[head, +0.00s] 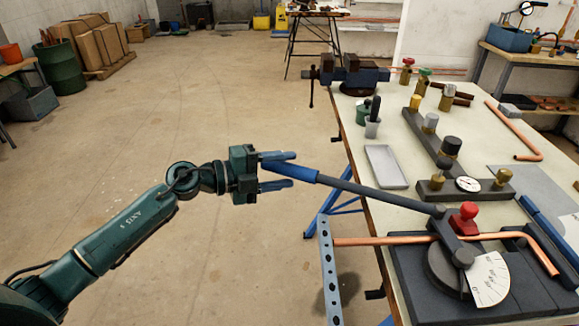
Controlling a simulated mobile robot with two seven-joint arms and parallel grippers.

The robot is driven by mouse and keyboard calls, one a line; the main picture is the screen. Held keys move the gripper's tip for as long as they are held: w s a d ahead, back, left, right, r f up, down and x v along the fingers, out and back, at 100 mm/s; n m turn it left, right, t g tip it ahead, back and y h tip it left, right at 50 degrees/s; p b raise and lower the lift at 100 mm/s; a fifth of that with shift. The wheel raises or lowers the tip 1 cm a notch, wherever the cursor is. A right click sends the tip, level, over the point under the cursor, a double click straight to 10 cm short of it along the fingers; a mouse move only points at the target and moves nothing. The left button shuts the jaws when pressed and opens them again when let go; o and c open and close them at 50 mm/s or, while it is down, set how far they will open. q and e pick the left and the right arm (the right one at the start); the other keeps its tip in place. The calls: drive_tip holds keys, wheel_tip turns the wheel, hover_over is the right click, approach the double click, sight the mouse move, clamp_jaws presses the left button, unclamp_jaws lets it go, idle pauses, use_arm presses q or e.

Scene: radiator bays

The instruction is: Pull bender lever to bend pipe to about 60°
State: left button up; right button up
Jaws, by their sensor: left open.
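The pipe bender (445,268) sits on a dark base at the near end of the bench, with a white angle scale (488,281) and a red knob (464,219). Its lever (375,193) reaches left past the bench edge and ends in a blue grip (305,174). A copper pipe (385,240) runs through the bender. Its left end sticks out past the bench edge, and its right part curves down toward the near side. My left gripper (293,169) is open, with its fingers on either side of the blue grip's end. Contact cannot be told. My right gripper is not in view.
A perforated metal strip (329,272) stands at the bench's left edge. A grey tray (386,166), a gauge fixture (466,184) and a vise (350,74) are farther back on the bench (350,130). The floor (200,120) to the left is clear.

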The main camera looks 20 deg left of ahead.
use_arm(q)
drive_tip(key=shift+x, duration=1)
clamp_jaws()
